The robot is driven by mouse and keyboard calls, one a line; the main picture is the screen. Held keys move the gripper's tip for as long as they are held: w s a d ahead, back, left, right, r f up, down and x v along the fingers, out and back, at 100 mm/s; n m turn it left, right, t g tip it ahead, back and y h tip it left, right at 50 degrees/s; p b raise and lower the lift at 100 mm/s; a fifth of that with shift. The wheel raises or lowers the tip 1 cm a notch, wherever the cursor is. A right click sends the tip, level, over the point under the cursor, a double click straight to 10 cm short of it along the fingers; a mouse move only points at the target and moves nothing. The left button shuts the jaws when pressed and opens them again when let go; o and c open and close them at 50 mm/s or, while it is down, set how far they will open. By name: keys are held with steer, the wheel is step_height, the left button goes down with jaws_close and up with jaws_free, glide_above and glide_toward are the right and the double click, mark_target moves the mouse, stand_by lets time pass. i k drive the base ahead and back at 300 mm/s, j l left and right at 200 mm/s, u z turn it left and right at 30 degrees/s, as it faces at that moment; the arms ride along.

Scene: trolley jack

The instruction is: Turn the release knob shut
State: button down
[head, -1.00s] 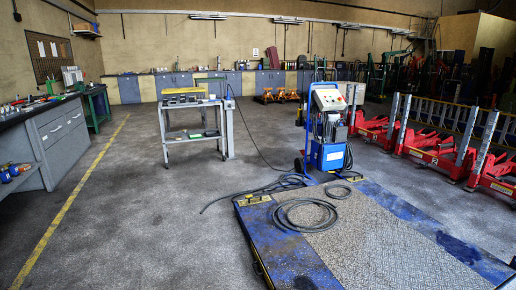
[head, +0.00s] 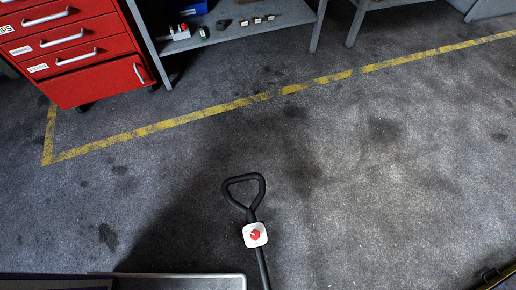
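The red release knob (head: 255,234) sits on a white square plate (head: 249,241) on the jack's black handle. The handle (head: 245,190) ends in a closed loop grip and stands near the bottom centre of the head view. The handle's lower end runs out of the picture at the bottom, so the jack's body is not in view. The knob's turn position is too small to read. My gripper is not in view.
A red drawer cabinet (head: 75,45) stands at the upper left, beside a grey bench shelf (head: 235,32) with small items. A yellow floor line (head: 190,117) crosses the floor. Grey panel edges show at the bottom left (head: 180,281). The floor around the handle is clear.

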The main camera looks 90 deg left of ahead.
mark_target(255, 234)
steer(key=l+u, duration=0.1)
steer(key=u, duration=1.55)
steer(key=k+u, duration=0.45)
steer(key=k, duration=0.3)
steer(key=k+j+z, duration=0.1)
steer(key=k+z, duration=0.15)
steer(key=k+j+z, duration=0.1)
steer(key=k+z, duration=0.15)
steer(key=k, duration=0.1)
